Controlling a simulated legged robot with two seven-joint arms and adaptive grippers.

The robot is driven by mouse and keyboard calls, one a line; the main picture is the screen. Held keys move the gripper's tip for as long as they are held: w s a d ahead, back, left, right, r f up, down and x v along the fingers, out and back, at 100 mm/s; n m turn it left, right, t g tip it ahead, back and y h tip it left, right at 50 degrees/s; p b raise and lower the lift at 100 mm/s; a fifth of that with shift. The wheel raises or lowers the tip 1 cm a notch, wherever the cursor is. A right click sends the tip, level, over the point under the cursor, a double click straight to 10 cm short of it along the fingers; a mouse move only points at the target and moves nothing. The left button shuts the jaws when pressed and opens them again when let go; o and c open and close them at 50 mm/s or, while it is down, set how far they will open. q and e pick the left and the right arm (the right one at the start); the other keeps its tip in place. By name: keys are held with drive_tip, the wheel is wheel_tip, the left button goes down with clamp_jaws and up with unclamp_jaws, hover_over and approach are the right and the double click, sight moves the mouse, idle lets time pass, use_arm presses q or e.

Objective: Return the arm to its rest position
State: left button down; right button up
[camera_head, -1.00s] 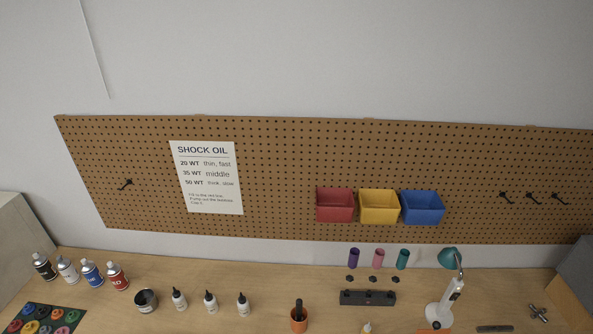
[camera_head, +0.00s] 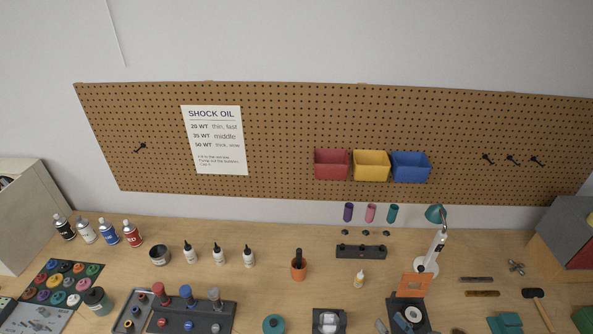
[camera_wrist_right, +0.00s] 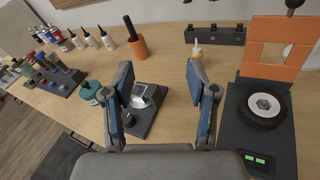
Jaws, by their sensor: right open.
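My right gripper (camera_wrist_right: 160,108) shows in the right wrist view with its two blue-padded fingers wide apart and nothing between them touching. It hangs above the workbench (camera_wrist_right: 70,108). A dark tray with a clear part (camera_wrist_right: 140,96) lies below and between the fingers, near the left one. A black wheel on a dark stand (camera_wrist_right: 264,106) is to the right of the right finger. Neither gripper nor arm shows in the head view. My left gripper is in no view.
A pegboard (camera_head: 280,140) with red, yellow and blue bins hangs on the wall. Spray cans (camera_head: 132,233), bottles (camera_head: 219,254), an orange cup (camera_head: 298,268), a lamp (camera_head: 432,245) and a shock stand (camera_head: 180,312) stand on the bench. Bare wood shows mid-bench (camera_head: 255,290).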

drive_tip(key=d+r+m+t+h, duration=0.5)
drive_tip(key=r+m, duration=0.4)
drive_tip(key=m, duration=0.5)
drive_tip(key=s+d+f+m+g+h, duration=0.1)
drive_tip(key=d+f+m+g+h, duration=0.3)
drive_tip(key=m, duration=0.4)
drive_tip(key=s+d+f+m+g+h, duration=0.1)
drive_tip(key=s+f+m+g+h, duration=0.1)
drive_tip(key=f+m+h, duration=0.55)
drive_tip(key=s+a+f+m+g+y, duration=0.7)
drive_tip(key=s+a+f+g+y, duration=0.3)
drive_tip(key=s+a+f, duration=0.35)
wheel_tip(320, 180, down, 31)
drive_tip(key=s+g+b, duration=0.2)
drive_tip(key=b, duration=0.4)
use_arm(q)
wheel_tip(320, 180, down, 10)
drive_tip(key=b, duration=0.4)
use_arm(e)
drive_tip(key=s+d+f+g, duration=0.1)
drive_tip(key=s+d+f, duration=0.1)
drive_tip(key=s+f, duration=1.5)
wheel_tip(320, 180, down, 4)
drive_tip(key=shift+s+d+f+n, duration=0.1)
drive_tip(key=shift+s+d+n, duration=0.1)
drive_tip(key=shift+d+n, duration=0.2)
